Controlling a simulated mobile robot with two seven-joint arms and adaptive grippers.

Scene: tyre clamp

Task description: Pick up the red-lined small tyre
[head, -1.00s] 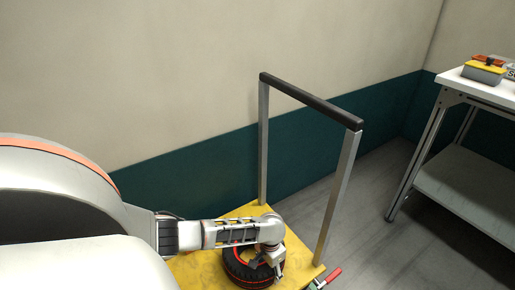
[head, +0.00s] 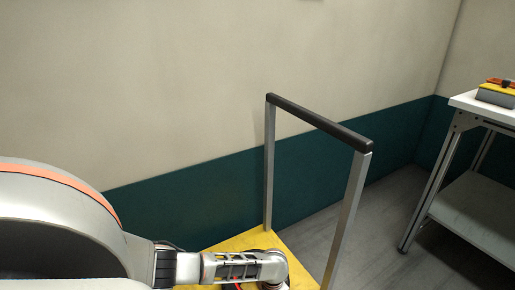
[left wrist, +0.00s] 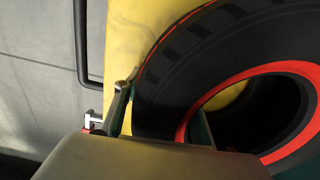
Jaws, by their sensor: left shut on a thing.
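The red-lined tyre (left wrist: 168,85) fills much of the left wrist view, black with a bright red ring around its hole. It lies against the yellow platform. My left gripper (left wrist: 160,104) is shut on the tyre's wall, one finger outside the tread and the other inside the hole. In the head view my left arm's wrist covers that spot, and only a sliver of red shows at the bottom edge. My right gripper is in neither view.
The yellow platform (head: 248,242) has an upright metal frame with a dark top bar (head: 318,122). A white-topped workbench (head: 484,106) with a yellow and grey object (head: 496,96) stands at the right. Grey floor (head: 385,225) lies clear between them.

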